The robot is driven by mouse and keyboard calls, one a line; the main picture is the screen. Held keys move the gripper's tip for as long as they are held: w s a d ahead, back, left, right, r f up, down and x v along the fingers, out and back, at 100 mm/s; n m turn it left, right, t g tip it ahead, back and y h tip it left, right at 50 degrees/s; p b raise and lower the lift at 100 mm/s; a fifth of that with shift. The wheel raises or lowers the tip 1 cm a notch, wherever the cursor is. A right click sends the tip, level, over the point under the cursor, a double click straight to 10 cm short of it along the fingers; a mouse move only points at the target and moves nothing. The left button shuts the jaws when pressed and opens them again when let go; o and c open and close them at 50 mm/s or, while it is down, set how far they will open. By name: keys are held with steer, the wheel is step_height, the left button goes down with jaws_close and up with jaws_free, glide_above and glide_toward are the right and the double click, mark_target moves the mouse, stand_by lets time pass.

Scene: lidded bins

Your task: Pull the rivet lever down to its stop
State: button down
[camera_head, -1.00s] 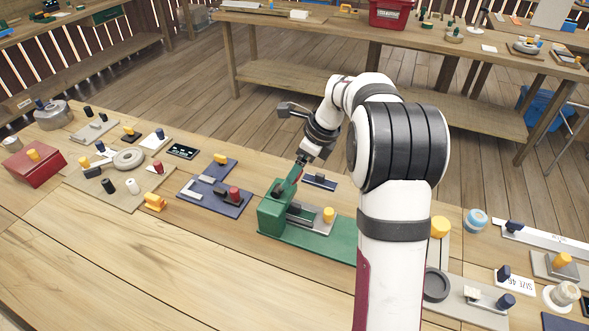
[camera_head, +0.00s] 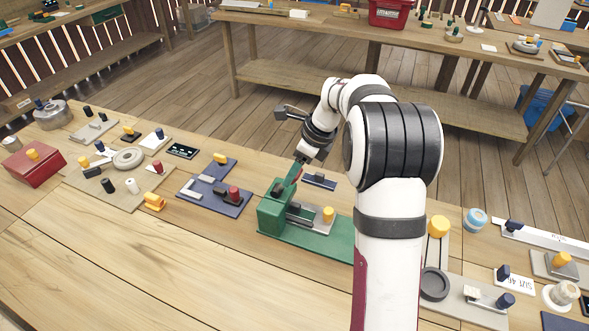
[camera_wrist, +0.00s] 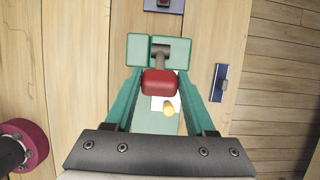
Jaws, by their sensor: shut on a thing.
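The rivet lever stands on a green riveting fixture (camera_head: 272,215) on the bench. In the wrist view its red grip (camera_wrist: 160,83) sits on a dark arm (camera_wrist: 160,58) that rises from the green block (camera_wrist: 139,48). My gripper (camera_wrist: 158,82) has a green finger on each side of the red grip and is shut on it. In the camera_head view my gripper (camera_head: 294,176) is over the fixture's block, and the lever is mostly hidden by it.
A blue plate with a red knob (camera_head: 234,195) lies left of the fixture. A small dark blue plate (camera_head: 320,181) lies close behind it. Several other fixtures and a red box (camera_head: 33,167) stand further off. The bench front (camera_head: 160,270) is clear.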

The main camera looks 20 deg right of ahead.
steer(key=shift+w+a+r+g+h, duration=0.3)
steer(key=shift+w+a+g+h, duration=0.25)
steer(key=shift+w+a+r+g+h, duration=0.25)
steer(key=shift+w+a+g+h, duration=0.3)
steer(key=w+a+f, duration=0.1)
steer(key=w+a, duration=0.4)
steer(key=shift+f, duration=0.35)
steer(key=shift+w+a, duration=0.1)
steer(key=shift+a, duration=0.05)
steer(key=shift+c, duration=1.2)
jaws_free()
